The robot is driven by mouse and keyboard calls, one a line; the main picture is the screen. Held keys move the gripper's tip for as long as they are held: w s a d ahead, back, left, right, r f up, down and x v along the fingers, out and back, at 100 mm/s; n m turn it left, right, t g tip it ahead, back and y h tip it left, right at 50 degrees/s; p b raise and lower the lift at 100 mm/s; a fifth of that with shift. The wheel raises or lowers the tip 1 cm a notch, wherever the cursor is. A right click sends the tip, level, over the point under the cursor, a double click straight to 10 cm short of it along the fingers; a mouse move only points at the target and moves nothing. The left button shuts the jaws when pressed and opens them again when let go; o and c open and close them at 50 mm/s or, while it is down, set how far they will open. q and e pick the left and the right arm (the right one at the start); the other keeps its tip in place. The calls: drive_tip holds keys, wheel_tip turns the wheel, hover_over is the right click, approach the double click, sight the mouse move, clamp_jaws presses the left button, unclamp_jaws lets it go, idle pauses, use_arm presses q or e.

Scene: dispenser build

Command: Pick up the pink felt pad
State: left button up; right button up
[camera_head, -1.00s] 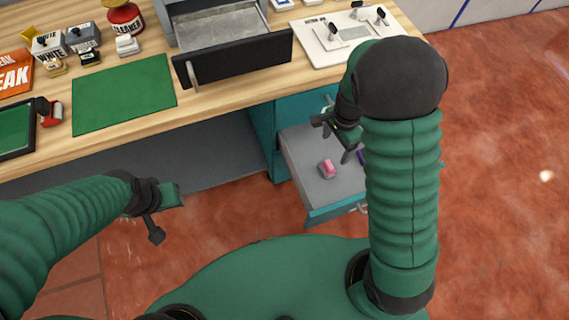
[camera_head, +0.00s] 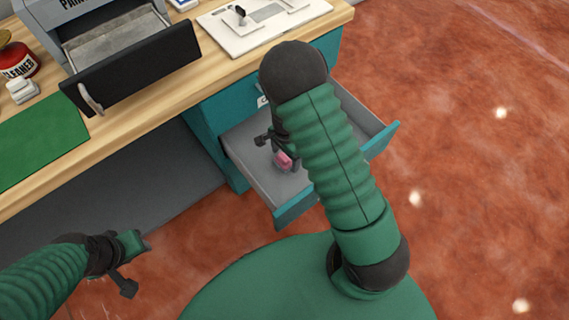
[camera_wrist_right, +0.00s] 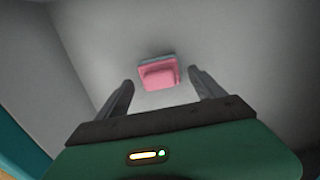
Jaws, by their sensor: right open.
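The pink felt pad (camera_head: 284,161) lies in the open lower drawer of the teal cabinet. In the right wrist view the pink pad (camera_wrist_right: 158,75) has a grey layer along its far side and sits on the drawer floor, ahead of and between the fingers. My right gripper (camera_wrist_right: 162,88) is open and empty, its fingertips apart from the pad. In the head view my right gripper (camera_head: 275,146) reaches down into the drawer, partly hidden by my own arm.
The lower drawer (camera_head: 293,208) has walls around the pad; my right forearm covers part of it.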

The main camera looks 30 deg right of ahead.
drive_tip(key=shift+f, duration=0.5)
drive_tip(key=shift+r, duration=0.15)
drive_tip(key=shift+a+r, duration=0.15)
drive_tip(key=shift+a, duration=0.2)
drive_tip(key=shift+c, duration=0.2)
drive_tip(key=shift+a+r, duration=0.15)
drive_tip(key=shift+a, duration=0.15)
drive_tip(key=c, duration=0.5)
drive_tip(key=shift+c, duration=1.2)
drive_tip(key=shift+d, duration=0.4)
drive_tip(key=c, duration=0.5)
drive_tip(key=shift+c, duration=1.1)
use_arm(q)
drive_tip(key=shift+a+f, duration=0.2)
drive_tip(key=shift+a, duration=0.1)
use_arm(e)
drive_tip(key=shift+a, duration=0.1)
drive_tip(key=shift+c, duration=0.4)
